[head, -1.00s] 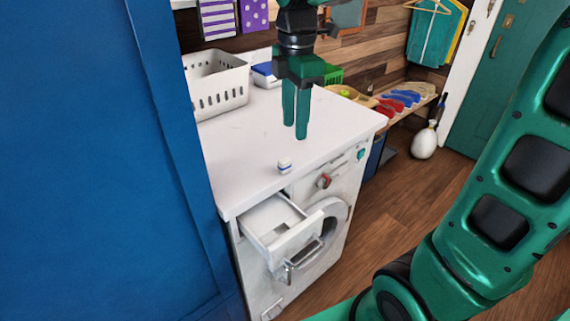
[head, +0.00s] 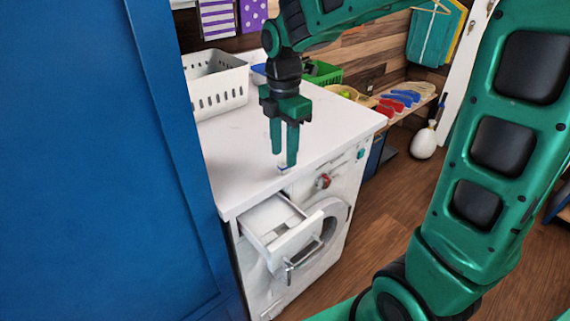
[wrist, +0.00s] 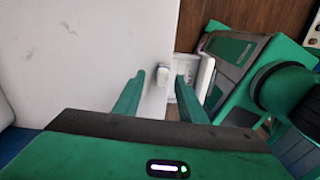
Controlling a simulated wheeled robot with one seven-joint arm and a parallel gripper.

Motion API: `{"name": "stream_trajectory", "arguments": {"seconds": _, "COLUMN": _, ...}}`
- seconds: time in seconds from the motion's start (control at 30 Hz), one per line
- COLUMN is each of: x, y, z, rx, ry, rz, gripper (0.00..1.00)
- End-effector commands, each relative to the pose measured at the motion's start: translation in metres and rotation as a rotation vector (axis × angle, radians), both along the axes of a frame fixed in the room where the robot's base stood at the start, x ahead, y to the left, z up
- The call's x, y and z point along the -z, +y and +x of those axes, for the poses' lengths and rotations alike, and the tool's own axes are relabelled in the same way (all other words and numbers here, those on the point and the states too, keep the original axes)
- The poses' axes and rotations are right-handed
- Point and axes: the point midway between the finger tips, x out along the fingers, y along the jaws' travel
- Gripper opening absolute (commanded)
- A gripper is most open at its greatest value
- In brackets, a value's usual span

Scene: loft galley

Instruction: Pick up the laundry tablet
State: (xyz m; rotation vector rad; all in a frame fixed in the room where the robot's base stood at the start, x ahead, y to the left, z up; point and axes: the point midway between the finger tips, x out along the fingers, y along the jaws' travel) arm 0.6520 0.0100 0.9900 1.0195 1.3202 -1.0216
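The laundry tablet (head: 284,169) is a small white and blue block on the white top of the washing machine, near its front edge. My gripper (head: 284,162) is above it in the head view, pointing down, its two fingers apart. The fingertips partly cover the tablet there. In the wrist view the tablet (wrist: 163,75) lies beyond and between the open fingers of my gripper (wrist: 160,85), with nothing held. Whether the fingertips reach down to its height I cannot tell.
The washing machine's detergent drawer (head: 283,228) is pulled open below the front edge. A white perforated basket (head: 217,86) stands at the back left of the top, with a green basket (head: 325,73) behind. A tall blue panel (head: 80,160) closes off the left. The middle of the top is clear.

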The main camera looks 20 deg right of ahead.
Motion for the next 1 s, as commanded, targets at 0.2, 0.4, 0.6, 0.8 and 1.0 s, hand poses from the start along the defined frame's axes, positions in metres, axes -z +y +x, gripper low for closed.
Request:
{"name": "stream_trajectory", "arguments": {"seconds": 0.2, "x": 0.016, "y": 0.0, "z": 0.0, "rx": 0.0, "ry": -0.001, "rz": 0.0, "gripper": 0.38}}
{"name": "stream_trajectory", "arguments": {"seconds": 0.4, "x": 0.016, "y": 0.0, "z": 0.0, "rx": 0.0, "ry": -0.001, "rz": 0.0, "gripper": 0.38}}
{"name": "stream_trajectory", "arguments": {"seconds": 0.6, "x": 0.016, "y": 0.0, "z": 0.0, "rx": 0.0, "ry": -0.001, "rz": 0.0, "gripper": 0.0}}
{"name": "stream_trajectory", "arguments": {"seconds": 0.8, "x": 0.016, "y": 0.0, "z": 0.0, "rx": 0.0, "ry": -0.001, "rz": 0.0, "gripper": 0.0}}
{"name": "stream_trajectory", "arguments": {"seconds": 1.0, "x": 0.006, "y": 0.001, "z": 0.0, "rx": 0.0, "ry": -0.003, "rz": 0.001, "gripper": 0.0}}
